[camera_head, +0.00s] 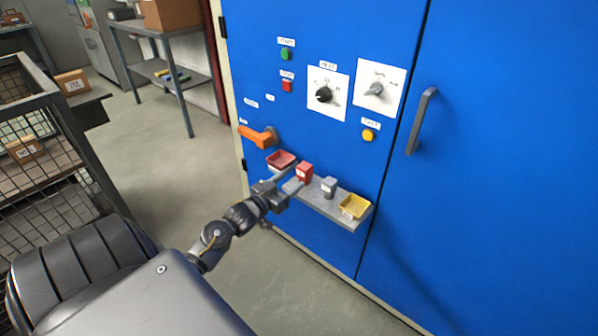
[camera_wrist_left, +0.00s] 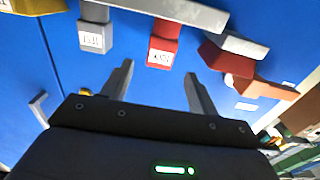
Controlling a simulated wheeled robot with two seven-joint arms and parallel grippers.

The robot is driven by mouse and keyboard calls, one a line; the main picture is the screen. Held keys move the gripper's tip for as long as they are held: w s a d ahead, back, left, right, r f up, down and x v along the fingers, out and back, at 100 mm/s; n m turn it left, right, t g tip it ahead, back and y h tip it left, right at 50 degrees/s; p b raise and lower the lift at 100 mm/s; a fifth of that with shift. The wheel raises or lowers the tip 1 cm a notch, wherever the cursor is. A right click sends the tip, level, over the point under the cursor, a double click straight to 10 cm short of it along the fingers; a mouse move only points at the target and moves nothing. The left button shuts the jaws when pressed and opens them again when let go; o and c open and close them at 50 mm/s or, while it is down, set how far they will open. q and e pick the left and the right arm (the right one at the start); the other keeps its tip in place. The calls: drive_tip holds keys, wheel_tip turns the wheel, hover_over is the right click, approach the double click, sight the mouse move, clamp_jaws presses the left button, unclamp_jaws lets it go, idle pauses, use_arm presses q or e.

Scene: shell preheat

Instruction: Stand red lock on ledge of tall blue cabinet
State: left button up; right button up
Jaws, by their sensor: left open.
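The red lock (camera_head: 304,172), a small block with a white label, stands upright on the grey ledge (camera_head: 318,201) of the tall blue cabinet (camera_head: 330,35). In the left wrist view, which is upside down, the red lock (camera_wrist_left: 162,50) shows just beyond and between the two fingertips. My left gripper (camera_head: 297,177) is open and empty in front of the ledge, level with the lock; its fingers (camera_wrist_left: 159,72) are apart in the wrist view. My right gripper is not in view.
A grey lock (camera_head: 329,186) stands beside the red one, with a yellow tray (camera_head: 354,206) at the ledge's right end. A red tray (camera_head: 281,160) is left of the red lock, under an orange handle (camera_head: 256,136). A wire cage (camera_head: 35,130) stands left; the floor between is clear.

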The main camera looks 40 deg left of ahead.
use_arm(q)
drive_tip(key=s+d+f+g, duration=0.3)
drive_tip(key=s+d+f, duration=0.2)
drive_tip(key=f, duration=0.2)
drive_tip(key=s+d+f+g, duration=0.35)
drive_tip(key=s+f, duration=0.25)
drive_tip(key=f, duration=0.2)
drive_tip(key=s+d+f+m+g, duration=0.1)
drive_tip(key=s+d+f+g, duration=0.3)
drive_tip(key=s+d, duration=0.3)
drive_tip(key=s+d+f+m+g, duration=0.1)
drive_tip(key=s+d+f+g, duration=0.3)
drive_tip(key=s+d, duration=0.4)
drive_tip(key=shift+s+f+h, duration=0.3)
drive_tip(key=shift+s+f, duration=0.25)
drive_tip(key=shift+s, duration=0.35)
drive_tip(key=shift+f+g+p, duration=0.1)
drive_tip(key=shift+g+p, duration=0.15)
drive_tip(key=shift+p, duration=0.05)
